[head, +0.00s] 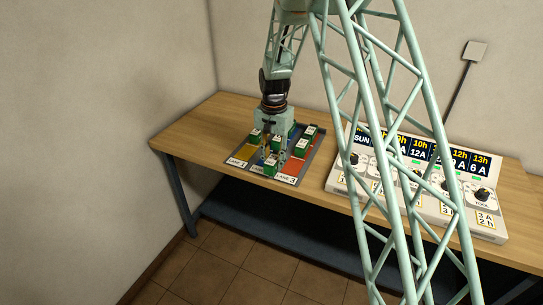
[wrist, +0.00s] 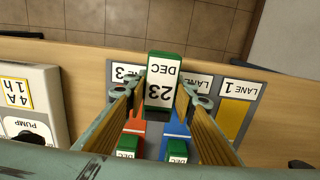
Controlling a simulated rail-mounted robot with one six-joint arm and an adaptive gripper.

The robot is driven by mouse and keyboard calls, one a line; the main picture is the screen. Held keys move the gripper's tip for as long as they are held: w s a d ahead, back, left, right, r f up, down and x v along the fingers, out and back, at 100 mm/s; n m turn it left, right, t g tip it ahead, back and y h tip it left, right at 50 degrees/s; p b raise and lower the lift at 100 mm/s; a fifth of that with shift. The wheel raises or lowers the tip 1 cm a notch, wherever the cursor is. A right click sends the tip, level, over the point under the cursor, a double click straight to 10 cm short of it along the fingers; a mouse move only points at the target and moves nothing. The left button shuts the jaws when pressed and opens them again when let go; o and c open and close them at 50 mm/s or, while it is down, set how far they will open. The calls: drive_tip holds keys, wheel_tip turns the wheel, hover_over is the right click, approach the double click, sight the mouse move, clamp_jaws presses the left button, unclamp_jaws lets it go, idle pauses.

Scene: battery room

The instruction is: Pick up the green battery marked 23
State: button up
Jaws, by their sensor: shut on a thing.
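The green battery marked 23 (wrist: 162,82) is between the two fingers of my gripper (wrist: 162,97) in the wrist view, its white label reading "23 DEC". My gripper (head: 271,153) is shut on it. In the head view a green battery with a white label (head: 271,166) shows under the fingers at the front of the middle lane; its label is too small to read there. I cannot tell how far the held battery is above the tray.
The lane tray (wrist: 198,83) has red, blue and yellow lanes. Other green batteries stand in the red lane (wrist: 127,153) and blue lane (wrist: 177,153). A control panel (head: 345,178) with knobs stands right of the tray. The wooden table (head: 190,133) is clear at left.

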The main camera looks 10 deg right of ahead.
sight(270, 165)
drive_tip(key=shift+s+a+r, duration=0.1)
drive_tip(key=shift+s+r, duration=0.05)
drive_tip(key=shift+s, duration=1.1)
drive_tip(key=shift+s+r, duration=0.15)
drive_tip(key=shift+s, duration=1.05)
